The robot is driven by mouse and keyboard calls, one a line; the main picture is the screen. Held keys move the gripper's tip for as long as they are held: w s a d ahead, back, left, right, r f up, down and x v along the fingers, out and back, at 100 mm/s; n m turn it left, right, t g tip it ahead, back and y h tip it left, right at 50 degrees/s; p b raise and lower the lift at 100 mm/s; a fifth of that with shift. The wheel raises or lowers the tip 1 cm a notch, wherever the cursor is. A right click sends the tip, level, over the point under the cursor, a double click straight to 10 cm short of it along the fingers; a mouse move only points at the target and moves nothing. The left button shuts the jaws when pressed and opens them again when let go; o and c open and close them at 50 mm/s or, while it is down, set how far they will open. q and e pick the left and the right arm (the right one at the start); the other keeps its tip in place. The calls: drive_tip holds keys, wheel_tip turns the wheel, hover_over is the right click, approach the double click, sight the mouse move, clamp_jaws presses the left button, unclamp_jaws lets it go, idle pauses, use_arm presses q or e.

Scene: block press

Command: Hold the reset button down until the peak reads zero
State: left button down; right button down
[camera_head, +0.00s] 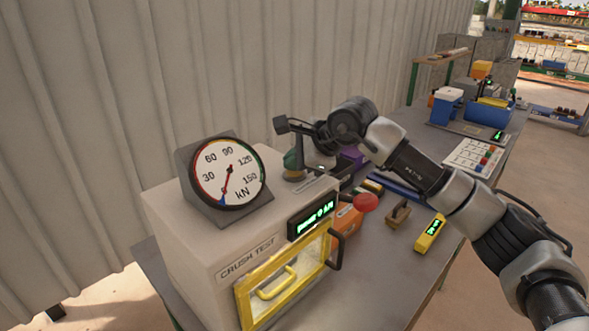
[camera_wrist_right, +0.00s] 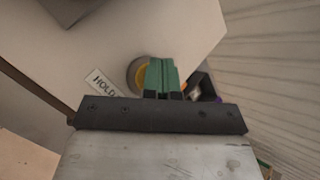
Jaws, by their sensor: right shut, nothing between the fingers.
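The crush test machine (camera_head: 200,255) is a pale box with a round kN dial (camera_head: 236,184) on top. Its dark display (camera_head: 312,217) shows green characters, too small to read surely. The round reset button (camera_wrist_right: 135,78), yellow with a grey ring, is beside a HOLD label (camera_wrist_right: 103,84) in the right wrist view. My right gripper (camera_head: 292,161) is shut and empty, with green fingers (camera_wrist_right: 161,74) over the button, partly hiding it. I cannot tell whether the button is pressed down. My left gripper is not in view.
A red knob (camera_head: 366,202) stands out at the machine's right. A wooden block (camera_head: 398,215) and a yellow device (camera_head: 430,233) lie on the bench. A corrugated wall (camera_head: 230,60) is close behind.

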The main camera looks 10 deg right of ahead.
sight(294, 173)
idle(0.7)
drive_tip(key=shift+r+p, duration=0.4)
drive_tip(key=shift+r, duration=0.5)
drive_tip(key=shift+r+p, duration=1.35)
drive_tip(key=shift+r, duration=1.2)
drive_tip(key=shift+f, duration=0.1)
